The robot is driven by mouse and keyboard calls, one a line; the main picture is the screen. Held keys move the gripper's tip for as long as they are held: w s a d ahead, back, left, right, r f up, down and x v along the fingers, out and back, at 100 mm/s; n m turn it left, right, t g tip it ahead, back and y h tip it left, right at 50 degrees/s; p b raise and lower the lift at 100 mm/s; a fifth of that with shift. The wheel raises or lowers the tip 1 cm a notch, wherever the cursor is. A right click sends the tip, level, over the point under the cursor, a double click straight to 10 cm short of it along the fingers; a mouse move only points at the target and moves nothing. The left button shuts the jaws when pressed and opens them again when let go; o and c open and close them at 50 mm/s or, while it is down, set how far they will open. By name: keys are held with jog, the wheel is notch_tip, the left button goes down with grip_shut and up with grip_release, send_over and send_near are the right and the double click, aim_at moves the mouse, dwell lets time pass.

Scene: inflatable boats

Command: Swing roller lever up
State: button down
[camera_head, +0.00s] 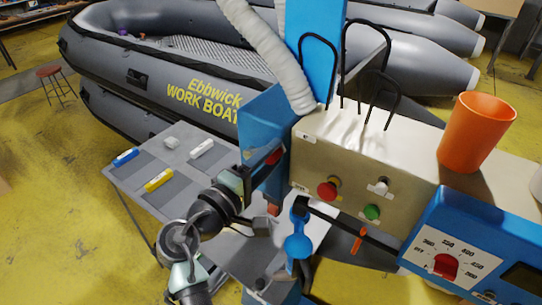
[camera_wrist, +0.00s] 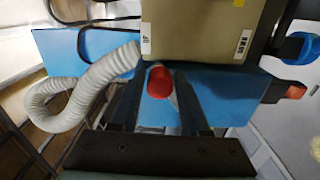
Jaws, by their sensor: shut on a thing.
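A rounded red lever end (camera_wrist: 160,82) shows between the two dark fingers of my gripper (camera_wrist: 158,100) in the wrist view. The gripper is shut on it. In the head view my gripper (camera_head: 257,170) is at the left side of the beige machine housing (camera_head: 345,150), by a blue panel (camera_head: 262,118). A bit of red (camera_head: 274,156) shows there; the rest of the lever is hidden behind the gripper and panel.
An orange cup (camera_head: 477,130) stands on top. A white hose (camera_head: 268,45) hangs close above. A grey table (camera_head: 140,180) with small blocks is left.

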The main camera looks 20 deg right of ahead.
jog(key=shift+w+a+r, duration=0.15)
jog(key=shift+a+r, duration=0.1)
jog(key=shift+r, duration=0.2)
jog(key=c, duration=0.6)
grip_release()
jog(key=shift+c, duration=0.2)
jog(key=shift+o, duration=0.6)
jog(key=shift+f, duration=0.2)
jog(key=shift+f, duration=0.1)
jog(key=b+v, duration=0.5)
jog(key=v, duration=0.8)
jog(key=shift+d, duration=0.1)
